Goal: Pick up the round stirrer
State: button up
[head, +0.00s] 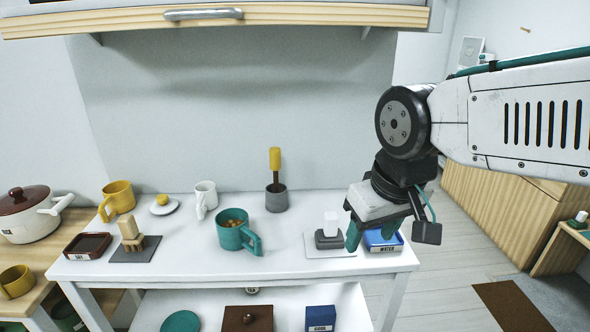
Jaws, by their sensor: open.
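A stirrer-like tool with a yellow handle (275,158) and a dark brown lower part stands upright in a grey cup (276,201) at the back middle of the white table. Its lower end is hidden in the cup, so I cannot tell if it is round. My gripper (371,235) has teal fingers, open, at the table's right end.
A white-topped dark block (328,239) stands close left of my gripper. A teal mug (233,236) with small brown pieces, a white mug (205,196) and a yellow mug (118,197) stand further left. A cabinet (240,16) overhangs the table (190,262).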

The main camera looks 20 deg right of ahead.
jog(key=w+f+t, duration=0.3)
jog(key=w+t, duration=0.3)
jog(key=w, duration=1.5)
jog(key=t+y, duration=0.1)
jog(key=t, duration=0.7)
send_near(277, 158)
jog(key=w+f, duration=0.1)
jog(key=w, duration=0.2)
jog(key=shift+w+f+n+t, duration=0.1)
jog(key=shift+w+n+t, duration=0.3)
jog(key=shift+w+t, duration=0.2)
jog(key=w, duration=0.7)
jog(key=shift+w+a, duration=0.2)
jog(key=shift+a, duration=0.15)
grip_shut()
